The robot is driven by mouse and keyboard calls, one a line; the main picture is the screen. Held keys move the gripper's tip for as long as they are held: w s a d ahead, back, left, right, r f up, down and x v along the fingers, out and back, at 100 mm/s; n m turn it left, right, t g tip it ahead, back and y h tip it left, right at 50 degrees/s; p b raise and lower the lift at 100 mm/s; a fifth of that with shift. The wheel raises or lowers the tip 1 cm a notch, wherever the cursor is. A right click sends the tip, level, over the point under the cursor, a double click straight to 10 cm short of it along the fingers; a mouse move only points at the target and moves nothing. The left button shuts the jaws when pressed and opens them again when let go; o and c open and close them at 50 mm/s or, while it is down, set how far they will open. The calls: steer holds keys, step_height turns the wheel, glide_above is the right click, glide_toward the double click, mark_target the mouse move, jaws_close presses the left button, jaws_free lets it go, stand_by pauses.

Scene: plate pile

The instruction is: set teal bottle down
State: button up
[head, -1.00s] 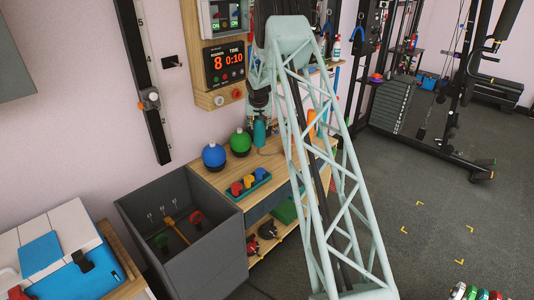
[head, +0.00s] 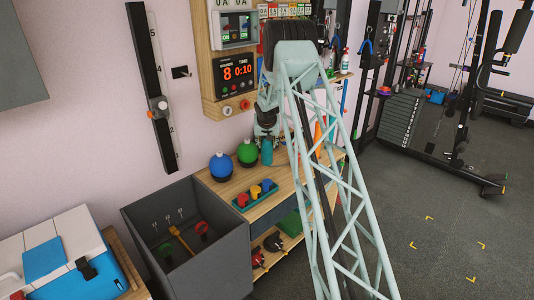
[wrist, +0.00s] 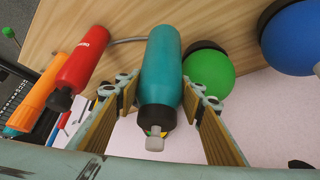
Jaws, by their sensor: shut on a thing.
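The teal bottle (head: 267,153) is upright at the wooden bench top, just right of the green ball (head: 248,152). In the wrist view the teal bottle (wrist: 163,65) shows between the fingers, its dark cap and grey tip toward the camera. My gripper (head: 266,135) is around the upper part of the bottle and shut on it; in the wrist view my gripper (wrist: 160,115) has a finger on each side. The bottle's base is at or just above the wood; I cannot tell if it touches.
A blue ball (head: 220,166) stands left of the green one. A red bottle (wrist: 82,60) and an orange bottle (wrist: 42,88) stand on the bottle's other side. A tray of coloured pieces (head: 240,206) lies in front. A grey bin (head: 205,262) adjoins the bench.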

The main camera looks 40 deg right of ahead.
mark_target(267, 151)
steer(key=shift+f+b, duration=0.7)
steer(key=shift+f, duration=1.95)
steer(key=o, duration=0.9)
steer(key=shift+s+r, duration=0.1)
steer(key=shift+r, duration=0.25)
steer(key=shift+p+v, duration=0.35)
steer(key=shift+v, duration=5.45)
steer(key=shift+a, duration=0.1)
